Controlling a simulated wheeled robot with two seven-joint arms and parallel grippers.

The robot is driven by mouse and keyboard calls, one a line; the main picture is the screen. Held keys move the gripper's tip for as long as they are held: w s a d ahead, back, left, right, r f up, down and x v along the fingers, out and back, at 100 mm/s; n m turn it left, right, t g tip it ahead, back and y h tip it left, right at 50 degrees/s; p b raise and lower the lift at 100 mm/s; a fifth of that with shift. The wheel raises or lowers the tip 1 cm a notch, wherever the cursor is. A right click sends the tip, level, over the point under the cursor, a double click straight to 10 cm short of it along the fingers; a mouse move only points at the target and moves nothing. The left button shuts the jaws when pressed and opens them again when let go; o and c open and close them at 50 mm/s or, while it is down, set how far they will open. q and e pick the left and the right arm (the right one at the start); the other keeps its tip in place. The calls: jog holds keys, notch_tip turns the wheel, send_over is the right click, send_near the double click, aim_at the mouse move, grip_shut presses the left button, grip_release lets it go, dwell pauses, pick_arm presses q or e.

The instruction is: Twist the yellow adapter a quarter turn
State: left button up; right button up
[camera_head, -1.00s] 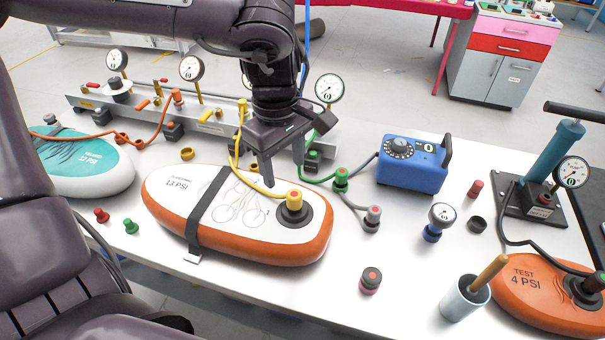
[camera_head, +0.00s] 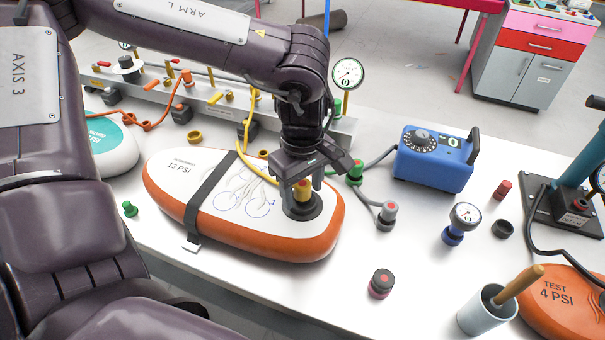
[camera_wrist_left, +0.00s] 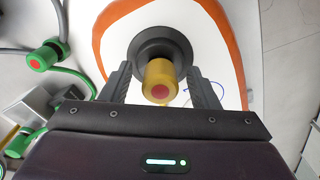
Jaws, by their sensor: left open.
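The yellow adapter (camera_head: 303,189) with a red centre stands in a black round valve on the white and orange 13 PSI board (camera_head: 172,210). A yellow hose runs to the adapter from the back. My left gripper (camera_head: 303,195) points down over the adapter. In the left wrist view the adapter (camera_wrist_left: 160,82) sits between the two open fingers of the gripper (camera_wrist_left: 161,85), with a gap visible on each side. The black valve (camera_wrist_left: 160,45) shows beyond it. My right gripper is not in view.
A green adapter (camera_head: 355,172) and a grey one (camera_head: 387,214) stand to the right of the board. A blue box with a dial (camera_head: 436,160) is farther right. A black strap (camera_head: 207,195) crosses the board.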

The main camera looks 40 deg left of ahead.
pick_arm(q)
jog(key=shift+f, duration=0.1)
jog(key=c, duration=1.1)
jog(key=o, duration=0.3)
jog(key=shift+c, duration=1)
jog(key=shift+m+b, duration=0.3)
jog(key=shift+m, duration=0.9)
jog(key=m, duration=0.2)
jog(key=shift+m, duration=0.3)
jog(key=o, duration=1)
